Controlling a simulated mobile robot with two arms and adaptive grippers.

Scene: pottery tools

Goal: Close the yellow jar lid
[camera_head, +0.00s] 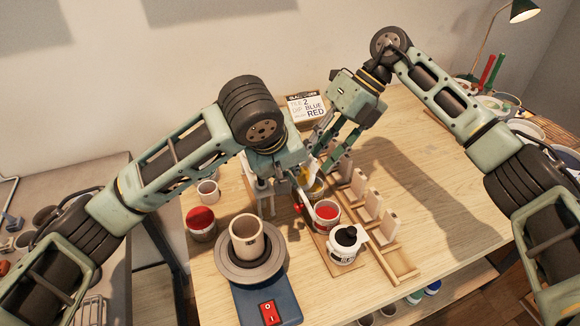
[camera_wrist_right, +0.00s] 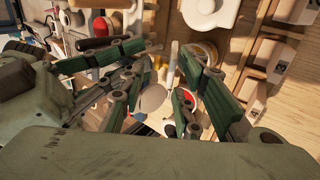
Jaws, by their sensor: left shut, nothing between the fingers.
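The yellow jar (camera_head: 317,191) stands in the row of jars on the wooden rack, partly hidden by my grippers. A small yellow patch (camera_head: 309,165) shows between the grippers; I cannot tell if it is the lid. My left gripper (camera_head: 299,190) is shut and empty, pointing down beside the yellow jar. My right gripper (camera_head: 325,150) reaches down from behind, above the jar's far side. In the right wrist view, its green fingers (camera_wrist_right: 165,95) are spread with a gap between them. The lid's exact position is hidden.
An open red jar (camera_head: 327,214) and a white jar with a black top (camera_head: 347,241) stand in front. A clay cup (camera_head: 247,240) sits on the pottery wheel (camera_head: 233,269). A red-topped jar (camera_head: 201,222) is at left. The table's right side (camera_head: 440,190) is clear.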

